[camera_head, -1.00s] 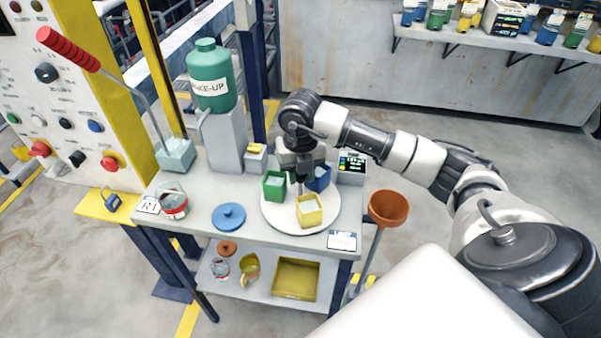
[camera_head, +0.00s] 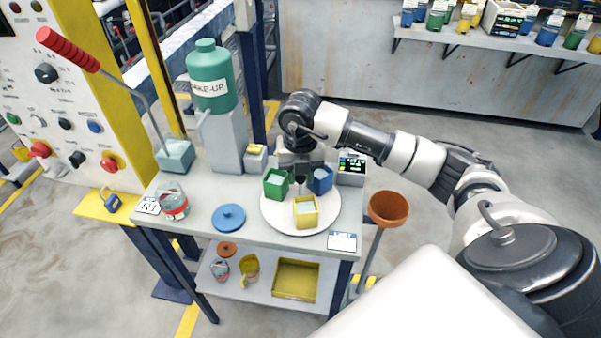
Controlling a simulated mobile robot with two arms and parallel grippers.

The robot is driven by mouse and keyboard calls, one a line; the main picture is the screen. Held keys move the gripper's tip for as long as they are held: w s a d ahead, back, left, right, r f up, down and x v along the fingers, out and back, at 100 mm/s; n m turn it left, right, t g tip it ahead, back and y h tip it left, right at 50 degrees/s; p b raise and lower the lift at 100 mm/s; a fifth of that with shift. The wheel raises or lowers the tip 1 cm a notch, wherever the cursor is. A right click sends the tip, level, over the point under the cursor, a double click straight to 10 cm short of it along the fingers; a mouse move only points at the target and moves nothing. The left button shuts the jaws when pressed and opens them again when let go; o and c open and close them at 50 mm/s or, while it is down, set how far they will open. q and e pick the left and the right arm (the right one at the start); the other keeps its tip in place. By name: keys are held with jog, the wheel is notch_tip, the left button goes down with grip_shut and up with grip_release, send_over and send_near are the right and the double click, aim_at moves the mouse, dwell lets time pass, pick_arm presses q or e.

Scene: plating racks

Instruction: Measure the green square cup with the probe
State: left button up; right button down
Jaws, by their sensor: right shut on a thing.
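The green square cup (camera_head: 277,184) stands on a round white plate (camera_head: 278,219), at its back left. A blue square cup (camera_head: 320,181) stands at the back right and a yellow square cup (camera_head: 305,212) at the front. My right gripper (camera_head: 300,183) points down between the cups, near the plate's middle. It is shut on a small dark thing, seemingly the plate's centre knob, mostly hidden by the fingers. A meter with a lit screen (camera_head: 352,165) stands behind the plate on the right. I cannot make out the probe. My left gripper is not in view.
A green make-up bottle (camera_head: 211,78) stands on a grey stand behind. A white card (camera_head: 342,242) lies at front right.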

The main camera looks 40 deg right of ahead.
jog(key=c, duration=0.8)
grip_release()
notch_tip(320, 180, up, 11)
jog(key=shift+b, duration=0.65)
